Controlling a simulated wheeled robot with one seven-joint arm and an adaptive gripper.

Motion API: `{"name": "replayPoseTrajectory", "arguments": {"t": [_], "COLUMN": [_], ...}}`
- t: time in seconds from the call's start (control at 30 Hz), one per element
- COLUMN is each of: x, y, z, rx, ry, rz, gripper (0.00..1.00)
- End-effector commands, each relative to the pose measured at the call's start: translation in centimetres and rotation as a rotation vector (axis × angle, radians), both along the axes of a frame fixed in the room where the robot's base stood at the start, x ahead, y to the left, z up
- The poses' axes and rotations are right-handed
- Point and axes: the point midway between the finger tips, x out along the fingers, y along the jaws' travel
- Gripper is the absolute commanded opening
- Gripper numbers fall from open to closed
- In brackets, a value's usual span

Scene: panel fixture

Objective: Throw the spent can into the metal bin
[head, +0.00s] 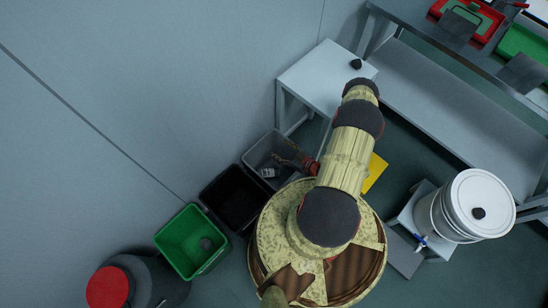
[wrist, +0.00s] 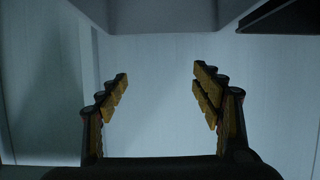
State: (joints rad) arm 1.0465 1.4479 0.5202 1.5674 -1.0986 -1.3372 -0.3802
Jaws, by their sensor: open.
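My gripper (wrist: 158,72) is open in the wrist view, with nothing between its two yellow-padded fingers. In the head view a dark, reddish arm end shows beside my arm, over the right side of a grey bin (head: 256,150); it looks like my gripper, but its fingers are unclear. The grey bin may be the metal one; I cannot tell its material surely. A small pale, silvery item (head: 268,173) lies inside it. A small dark object (head: 356,64) sits on the white table (head: 312,76). I cannot tell which item is the spent can.
A black bin (head: 213,190), a green bin (head: 172,238) with a grey item inside and a dark red-topped container (head: 107,287) stand along the wall. A white lidded pot (head: 450,214) is at right. A long grey bench (head: 440,105) runs at upper right.

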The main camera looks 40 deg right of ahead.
Motion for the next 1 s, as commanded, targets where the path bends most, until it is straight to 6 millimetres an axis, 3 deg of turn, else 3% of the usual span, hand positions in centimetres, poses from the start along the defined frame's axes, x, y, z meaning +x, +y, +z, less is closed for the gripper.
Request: {"name": "replayPoseTrajectory", "arguments": {"t": [0.6,1.0], "x": [-8.4,-10.0], "y": [-1.6,-1.7], "z": [3.6,4.2], "rx": [0.0,0.001], "ry": [0.0,0.0], "rz": [-0.004,0.0], "gripper": [0.66,0.66]}}
